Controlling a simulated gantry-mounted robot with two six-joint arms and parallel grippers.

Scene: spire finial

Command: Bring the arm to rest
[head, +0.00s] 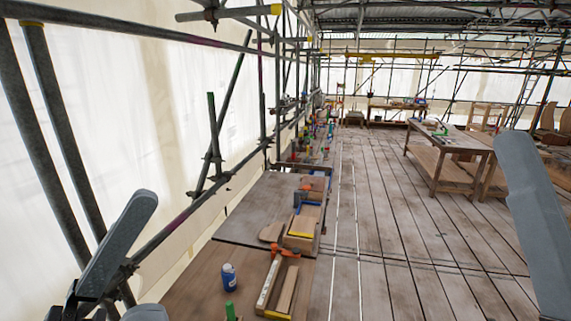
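A grey link of my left arm (118,243) rises at the lower left, in front of the scaffold tubes and white sheeting. A grey-blue link of my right arm (538,228) stands at the right edge, in front of the plank floor. No fingers of either gripper show, so I cannot see whether they are open or shut or hold anything. Neither arm link visibly touches anything.
A low wooden bench (190,293) with a blue can (229,277), a green-topped item (231,311), clamps and wood pieces runs along the left scaffold. A wooden table (450,136) stands back right. The plank floor (385,235) between is clear.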

